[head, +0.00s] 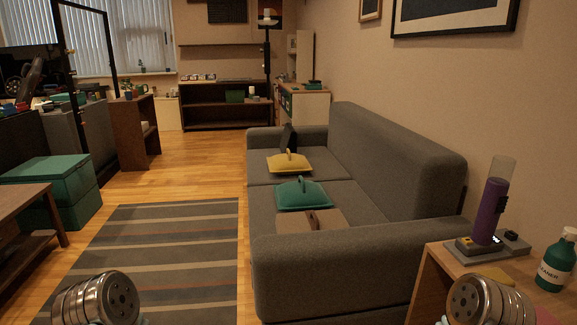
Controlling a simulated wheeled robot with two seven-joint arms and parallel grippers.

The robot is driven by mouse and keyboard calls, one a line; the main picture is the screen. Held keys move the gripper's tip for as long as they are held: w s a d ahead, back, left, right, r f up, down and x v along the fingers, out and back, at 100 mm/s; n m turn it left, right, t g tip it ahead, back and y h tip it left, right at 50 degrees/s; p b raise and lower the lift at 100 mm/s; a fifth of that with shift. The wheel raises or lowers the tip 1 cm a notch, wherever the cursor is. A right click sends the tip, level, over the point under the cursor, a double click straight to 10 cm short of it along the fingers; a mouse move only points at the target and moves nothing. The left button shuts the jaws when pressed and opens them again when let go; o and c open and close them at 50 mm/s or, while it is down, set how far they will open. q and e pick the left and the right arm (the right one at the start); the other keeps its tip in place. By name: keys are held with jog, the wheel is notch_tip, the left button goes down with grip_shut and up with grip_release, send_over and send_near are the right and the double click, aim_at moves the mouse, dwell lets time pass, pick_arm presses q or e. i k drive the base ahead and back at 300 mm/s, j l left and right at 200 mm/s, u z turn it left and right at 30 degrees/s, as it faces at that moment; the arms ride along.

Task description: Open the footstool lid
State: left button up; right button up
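A green box-shaped footstool (72,203) stands on the wood floor at the left, partly hidden by the brown table in front of it. Its flat green lid (48,169) lies on top and looks shut. My two arms show only as rounded metal links at the bottom left and bottom right edges. Neither gripper can be seen, and both arms are well apart from the footstool.
A striped rug (165,255) covers the floor between the footstool and a grey sofa (390,185). A brown table (22,200) stands at the left edge. A wooden side table (435,285) with a purple device and green bottle is at the right. Floor beyond the rug is clear.

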aim_at(59, 167)
jog(key=u, duration=1.35)
jog(key=i+j+u, duration=0.2)
jog(key=i, duration=0.35)
jog(key=i+j+z, duration=0.1)
jog(key=i, duration=0.45)
jog(key=i+j, duration=0.15)
jog(key=i, duration=0.45)
jog(key=i+j+z, duration=0.15)
jog(key=i, duration=0.4)
jog(key=i+l+z, duration=0.25)
jog(key=i+z, duration=0.2)
jog(key=i, duration=0.6)
jog(key=i+j+z, duration=0.1)
jog(key=i+z, duration=0.4)
jog(key=i, duration=0.6)
